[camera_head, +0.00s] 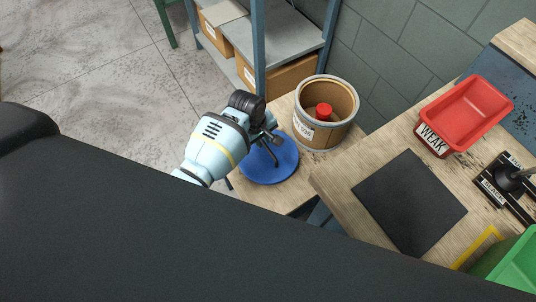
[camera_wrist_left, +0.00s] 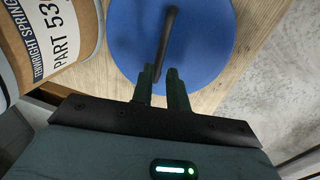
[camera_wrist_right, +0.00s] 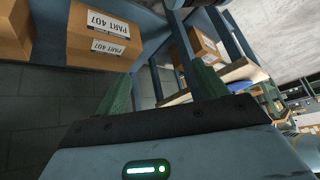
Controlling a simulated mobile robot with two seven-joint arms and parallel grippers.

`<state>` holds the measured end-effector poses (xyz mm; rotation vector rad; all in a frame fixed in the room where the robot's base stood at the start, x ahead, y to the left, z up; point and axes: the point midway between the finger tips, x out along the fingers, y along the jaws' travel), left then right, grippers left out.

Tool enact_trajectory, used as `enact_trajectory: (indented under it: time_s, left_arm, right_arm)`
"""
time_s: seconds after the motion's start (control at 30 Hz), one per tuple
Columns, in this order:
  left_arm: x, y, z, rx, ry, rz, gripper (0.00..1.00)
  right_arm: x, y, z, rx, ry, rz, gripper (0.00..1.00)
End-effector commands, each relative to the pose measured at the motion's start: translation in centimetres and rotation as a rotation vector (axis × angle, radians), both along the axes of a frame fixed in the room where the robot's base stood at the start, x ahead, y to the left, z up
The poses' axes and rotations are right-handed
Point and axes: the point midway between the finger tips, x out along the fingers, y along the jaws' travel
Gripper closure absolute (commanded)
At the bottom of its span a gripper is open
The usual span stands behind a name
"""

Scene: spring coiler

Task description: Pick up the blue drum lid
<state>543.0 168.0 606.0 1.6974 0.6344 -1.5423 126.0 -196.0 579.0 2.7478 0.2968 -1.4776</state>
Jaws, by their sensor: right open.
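The blue drum lid (camera_head: 284,167) is a round disc with a dark bar handle, beside the drum in the head view. It also fills the top middle of the left wrist view (camera_wrist_left: 210,50). My left gripper (camera_head: 268,142) is over the lid. Its fingers (camera_wrist_left: 163,78) are close together, with the lid's dark handle (camera_wrist_left: 168,35) between them; they look shut on it. I cannot tell whether the lid touches the surface under it. My right gripper (camera_wrist_right: 162,92) is open and empty, away from the lid, facing shelves.
The open drum (camera_head: 342,107) with a red-topped item inside stands right behind the lid. A blue-grey shelf (camera_head: 300,40) with cardboard boxes is behind. The workbench (camera_head: 345,180) at right holds a black mat (camera_head: 410,203), a red bin (camera_head: 465,115) and a green bin (camera_head: 512,265).

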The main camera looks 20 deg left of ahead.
Motion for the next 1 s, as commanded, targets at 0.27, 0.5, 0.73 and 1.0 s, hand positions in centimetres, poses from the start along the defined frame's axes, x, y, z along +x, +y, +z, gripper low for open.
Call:
enact_trajectory:
  time_s: [0.27, 0.5, 0.73, 1.0]
  left_arm:
    - [0.7, -0.3, -3.5, 0.001, 0.003, -0.001, 0.84]
    - [1.0, -0.6, -5.0, 0.0, -0.001, -0.001, 0.84]
    - [1.1, -0.6, -4.9, 0.0, -0.002, -0.002, 0.88]
    - [1.1, -0.6, -4.9, 0.0, -0.002, -0.002, 1.0]
  right_arm:
    - [-0.3, 0.0, -1.3, -0.001, 0.01, 0.001, 0.29]
    - [0.0, -0.1, -1.6, 0.0, 0.006, 0.003, 0.29]
    - [0.2, -0.1, -1.3, 0.0, -0.001, 0.004, 0.29]
    - [0.2, -0.1, -1.3, 0.0, 0.001, 0.004, 0.29]
